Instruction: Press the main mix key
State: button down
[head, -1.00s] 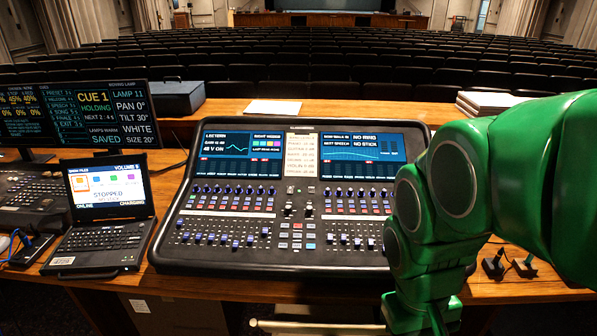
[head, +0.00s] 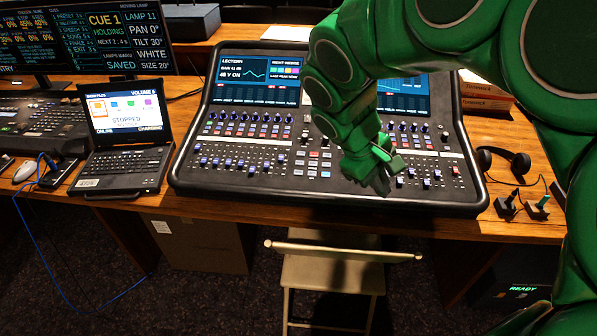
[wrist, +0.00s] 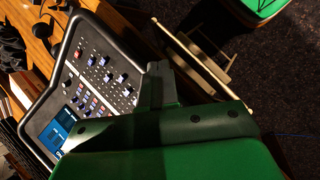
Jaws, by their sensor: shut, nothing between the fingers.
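The mixing desk (head: 240,178) is a black console with two screens, rows of coloured keys and lines of faders. A block of small white, red and blue keys (head: 313,164) lies at its middle. I cannot tell which key is the main mix key; the labels are too small. My gripper (head: 382,186) is over the front of the desk, right of that block, among the right-hand faders. In the wrist view my gripper (wrist: 158,72) is shut and empty, with part of the desk (wrist: 60,122) at left. I cannot tell whether it touches the desk; my arm hides part of the desk.
A laptop (head: 124,125) and a monitor (head: 90,35) stand left of the desk. Headphones (head: 503,162) and two small stick-like items (head: 537,207) lie on the table to the right. A folding chair (head: 330,270) stands in front, below the table edge.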

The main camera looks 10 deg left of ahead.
jog(key=w+a+f+n+t+h, duration=0.1)
jog(key=w+a+f+n+t, duration=0.15)
jog(key=w+a, duration=0.65)
jog(key=n+t+h, duration=0.1)
jog(key=n+t, duration=0.3)
send_over(298, 172)
jog(key=s, duration=0.2)
jog(key=shift+a+f+g, duration=0.15)
jog(key=shift+a+f, duration=0.05)
jog(key=shift+f, duration=0.4)
jog(key=shift+a+f+g, duration=0.1)
jog(key=shift+a+f, duration=0.05)
jog(key=shift+f, duration=0.4)
jog(key=shift+f, duration=0.1)
jog(key=shift+w+f, duration=0.15)
jog(key=shift+f, duration=1.25)
jog(key=shift+w+f, duration=0.15)
jog(key=shift+f, duration=1.3)
jog(key=shift+w+f, duration=0.15)
jog(key=shift+f, duration=1.25)
jog(key=shift+f, duration=0.15)
jog(key=shift+f, duration=0.3)
